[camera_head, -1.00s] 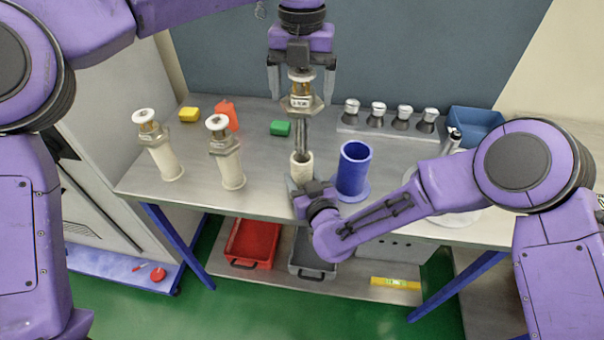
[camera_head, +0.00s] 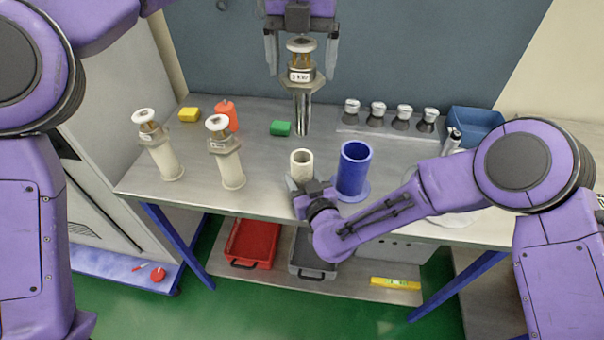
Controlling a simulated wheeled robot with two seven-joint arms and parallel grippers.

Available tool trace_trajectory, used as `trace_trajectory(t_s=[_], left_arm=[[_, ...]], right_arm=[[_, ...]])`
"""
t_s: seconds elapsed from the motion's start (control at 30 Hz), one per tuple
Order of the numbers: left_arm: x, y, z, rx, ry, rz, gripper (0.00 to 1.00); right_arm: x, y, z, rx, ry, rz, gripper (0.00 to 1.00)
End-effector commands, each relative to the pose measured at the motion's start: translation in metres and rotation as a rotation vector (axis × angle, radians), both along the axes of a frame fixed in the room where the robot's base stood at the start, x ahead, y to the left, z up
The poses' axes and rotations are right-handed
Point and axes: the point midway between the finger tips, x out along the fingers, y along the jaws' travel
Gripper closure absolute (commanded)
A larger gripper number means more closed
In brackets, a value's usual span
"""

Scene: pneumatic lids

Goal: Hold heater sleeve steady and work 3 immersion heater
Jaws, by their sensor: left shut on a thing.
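An immersion heater (camera_head: 301,76) with a metal rod, a hex flange and a label that seems to read 3 kW hangs upright in my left gripper (camera_head: 301,60) at the top middle. Its rod tip is clear above the cream heater sleeve (camera_head: 302,161), which stands open and upright near the table's front edge. My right gripper (camera_head: 307,187) is low at the sleeve's front, one finger showing at its left side; the other finger's contact is hidden. Two more heaters stand in cream sleeves, one at far left (camera_head: 163,155) and one left of centre (camera_head: 228,165).
A blue cylinder (camera_head: 354,168) stands close right of the sleeve. Yellow (camera_head: 189,115), orange (camera_head: 228,113) and green (camera_head: 281,128) items lie behind. A rack (camera_head: 388,132) with several metal-capped pieces and a blue bin (camera_head: 476,124) are at back right.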

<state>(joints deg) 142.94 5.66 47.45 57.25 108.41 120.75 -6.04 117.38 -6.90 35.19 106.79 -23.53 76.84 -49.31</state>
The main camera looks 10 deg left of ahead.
Motion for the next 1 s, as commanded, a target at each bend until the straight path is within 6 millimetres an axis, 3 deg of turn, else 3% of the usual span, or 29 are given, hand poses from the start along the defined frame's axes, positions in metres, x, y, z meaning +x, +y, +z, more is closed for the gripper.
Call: trace_trajectory(t_s=[0.1,0.13,0.2,0.57,1.0], left_arm=[[0.000,0.000,0.000,-0.001,-0.001,0.000,0.45],[0.000,0.000,0.000,-0.001,-0.001,0.000,0.45],[0.000,0.000,0.000,-0.001,-0.001,0.000,0.45],[0.000,0.000,0.001,-0.001,-0.001,0.000,0.45],[0.000,0.000,0.001,-0.001,-0.001,0.000,0.45]], right_arm=[[-0.001,0.000,-0.001,-0.002,0.002,0.000,0.71],[-0.001,0.000,-0.001,-0.002,0.002,0.000,0.37],[-0.001,0.000,-0.001,-0.002,0.002,0.000,0.15],[-0.005,-0.003,0.000,-0.002,0.001,0.001,0.14],[-0.088,-0.050,0.014,-0.003,0.003,0.002,0.14]])
